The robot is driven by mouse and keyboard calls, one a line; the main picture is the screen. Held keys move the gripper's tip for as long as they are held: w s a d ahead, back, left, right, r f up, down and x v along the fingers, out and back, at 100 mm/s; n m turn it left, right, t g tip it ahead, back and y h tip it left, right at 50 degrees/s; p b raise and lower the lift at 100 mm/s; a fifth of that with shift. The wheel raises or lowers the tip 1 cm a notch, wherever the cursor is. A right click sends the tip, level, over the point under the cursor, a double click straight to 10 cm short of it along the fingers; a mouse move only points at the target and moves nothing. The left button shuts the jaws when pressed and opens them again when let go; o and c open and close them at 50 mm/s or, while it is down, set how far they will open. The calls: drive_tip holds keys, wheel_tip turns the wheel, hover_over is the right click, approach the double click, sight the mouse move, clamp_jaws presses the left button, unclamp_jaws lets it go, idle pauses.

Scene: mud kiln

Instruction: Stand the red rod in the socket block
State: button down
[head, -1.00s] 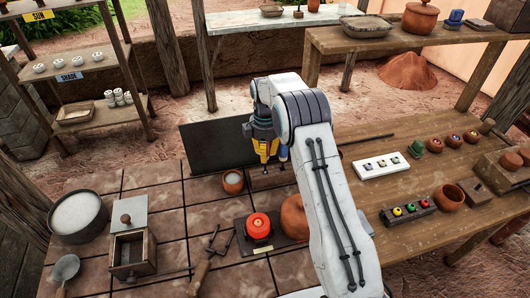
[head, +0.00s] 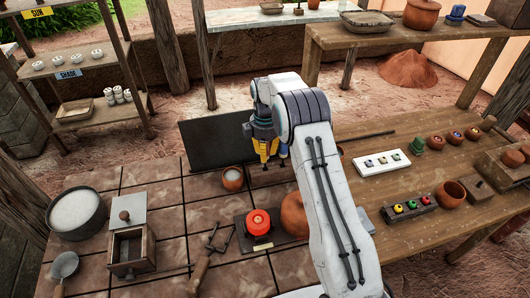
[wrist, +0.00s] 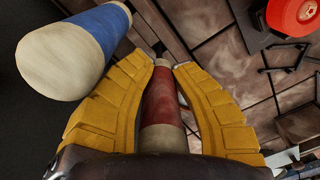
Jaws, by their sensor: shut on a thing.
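My gripper (head: 266,157) is pointed down over the tiled bench, in front of a dark upright panel. In the wrist view its yellow fingers (wrist: 161,105) are shut on the red rod (wrist: 163,105), which has a red band and pale ends. A blue-banded pale rod (wrist: 88,35) stands close by on the left in the wrist view, apart from the held rod. In the head view a bit of blue (head: 283,152) shows beside the gripper. A brown wooden strip (wrist: 163,28) lies beyond the fingertips; I cannot tell whether it is the socket block.
A small cup (head: 232,179) stands left of the gripper. A red round item (head: 258,223) sits on a dark plate in front, by an orange-brown pot (head: 294,214). A white tray (head: 382,163) and a dark block with coloured pieces (head: 409,207) are on the right table.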

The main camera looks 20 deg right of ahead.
drive_tip(key=c, duration=1.1)
unclamp_jaws()
wheel_tip(320, 180, up, 12)
drive_tip(key=shift+r, duration=0.2)
drive_tip(key=s+r+m+t, duration=0.1)
drive_tip(key=s+r+m, duration=0.3)
drive_tip(key=s+r, duration=0.4)
drive_tip(key=s+r+m+t, duration=0.25)
drive_tip(key=s+r, duration=0.25)
drive_tip(key=s, duration=0.4)
drive_tip(key=s+f+m, duration=0.1)
drive_tip(key=s+m, duration=0.1)
drive_tip(key=s, duration=0.4)
drive_tip(key=s+f+m, duration=0.2)
drive_tip(key=s, duration=0.4)
drive_tip(key=s+f+m+t, duration=0.1)
drive_tip(key=s+m, duration=0.2)
drive_tip(key=s, duration=0.4)
drive_tip(key=shift+f, duration=0.2)
